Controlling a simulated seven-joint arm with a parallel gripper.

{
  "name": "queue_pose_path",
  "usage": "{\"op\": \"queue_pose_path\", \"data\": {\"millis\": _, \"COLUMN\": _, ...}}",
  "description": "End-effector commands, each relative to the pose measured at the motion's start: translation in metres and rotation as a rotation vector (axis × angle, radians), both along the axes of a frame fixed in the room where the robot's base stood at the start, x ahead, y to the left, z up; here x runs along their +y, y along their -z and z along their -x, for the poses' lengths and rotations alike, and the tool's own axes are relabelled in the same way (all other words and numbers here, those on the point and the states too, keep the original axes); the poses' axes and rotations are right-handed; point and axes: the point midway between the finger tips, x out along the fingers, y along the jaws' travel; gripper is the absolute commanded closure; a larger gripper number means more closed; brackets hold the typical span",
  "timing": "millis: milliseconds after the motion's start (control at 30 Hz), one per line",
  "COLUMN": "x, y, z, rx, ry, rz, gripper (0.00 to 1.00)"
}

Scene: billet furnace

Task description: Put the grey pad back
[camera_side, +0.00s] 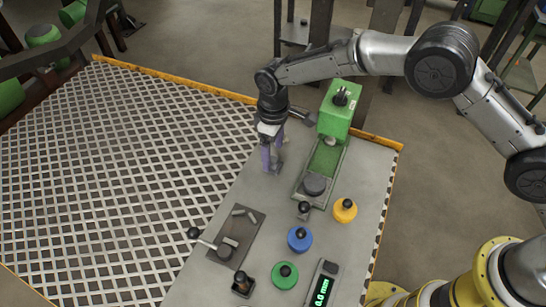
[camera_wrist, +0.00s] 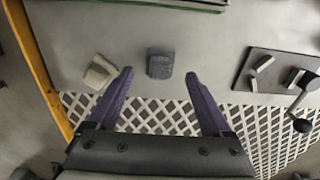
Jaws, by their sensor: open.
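A small dark grey pad (camera_wrist: 160,63) lies on the grey tabletop in the wrist view, just beyond and between my fingertips. In the side view, a bit of grey at the foot of my gripper (camera_side: 271,160) seems to be this pad, mostly hidden by the fingers. My gripper (camera_wrist: 159,73) points down with its two purple fingers spread, one to each side of the pad, and nothing is clamped. I cannot tell whether the fingertips are level with the pad. A pale beige block (camera_wrist: 99,73) lies left of it in the wrist view, near the left finger.
A green machine (camera_side: 337,112) with a green-bedded tray (camera_side: 326,158) stands right of my gripper. A dark plate (camera_side: 252,220) with small grey pieces and a lever (camera_side: 205,241) lies at lower left. Yellow (camera_side: 344,213), blue (camera_side: 299,241) and green (camera_side: 285,279) knobs and a display (camera_side: 322,288) stand in front.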

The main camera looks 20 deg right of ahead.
Motion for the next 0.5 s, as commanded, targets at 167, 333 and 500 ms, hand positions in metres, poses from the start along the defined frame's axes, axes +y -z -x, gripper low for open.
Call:
{"op": "queue_pose_path", "data": {"millis": 167, "x": 0.000, "y": -0.040, "z": -0.001, "rx": -0.004, "ry": 0.000, "rz": -0.002, "gripper": 0.16}}
{"op": "queue_pose_path", "data": {"millis": 333, "x": 0.000, "y": -0.067, "z": -0.001, "rx": -0.003, "ry": 0.000, "rz": -0.001, "gripper": 0.16}}
{"op": "queue_pose_path", "data": {"millis": 500, "x": -0.001, "y": -0.081, "z": 0.000, "rx": -0.001, "ry": 0.000, "rz": -0.001, "gripper": 0.16}}
